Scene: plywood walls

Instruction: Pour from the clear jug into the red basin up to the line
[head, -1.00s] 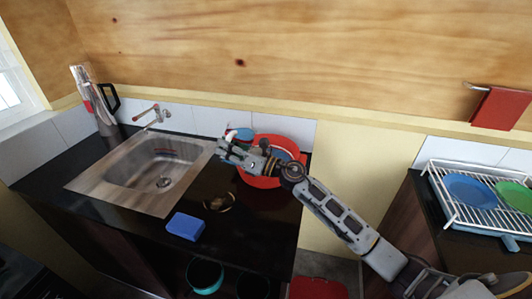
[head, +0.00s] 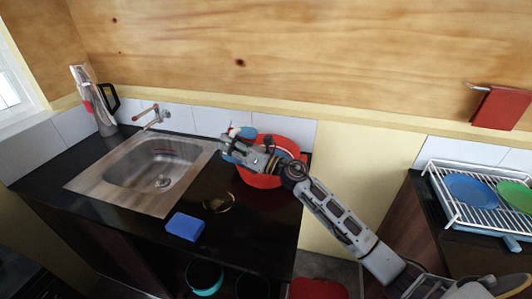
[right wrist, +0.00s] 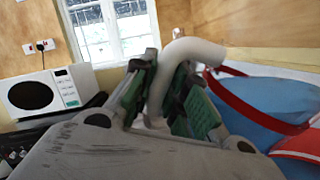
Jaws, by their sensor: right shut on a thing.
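The red basin (head: 257,180) stands on the black counter right of the sink, with some blue showing inside it. My right gripper (head: 229,143) is at the basin's left rim. In the right wrist view my right gripper (right wrist: 167,98) is shut on the white curved handle of the jug (right wrist: 265,95). The jug looks blue inside, has a red band around it and is tilted. Its blue part (head: 246,133) shows small behind the gripper in the head view. The red basin (right wrist: 302,146) fills the lower right corner of the wrist view. I cannot tell the level against its line. My left gripper is not in view.
A metal sink (head: 108,187) with a tap (head: 153,115) lies to the left. A blue sponge (head: 185,227) lies near the front edge. A dark-handled kettle (head: 103,118) stands in the back left corner. A dish rack (head: 455,212) with plates is on the right counter.

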